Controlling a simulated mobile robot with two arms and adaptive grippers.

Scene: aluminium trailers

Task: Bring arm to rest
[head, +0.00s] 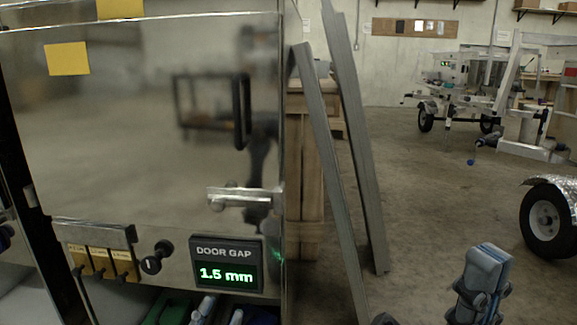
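A blue-grey and dark arm part (484,282), which looks like a link of one of my arms, rises from the bottom edge at lower right of the head view. It stands over the concrete floor and touches nothing that I can see. I can make out no gripper fingers on it. A small dark rounded shape sits at the bottom edge to its left, too cut off to identify. Neither of my grippers can be made out in this view.
A shiny metal door (130,130) with a dark handle and latch (240,197) fills the left. A display (226,264) reads DOOR GAP 1.5 mm. Long metal beams (355,140) lean by a wooden crate (305,170). Trailers stand at right; floor between is clear.

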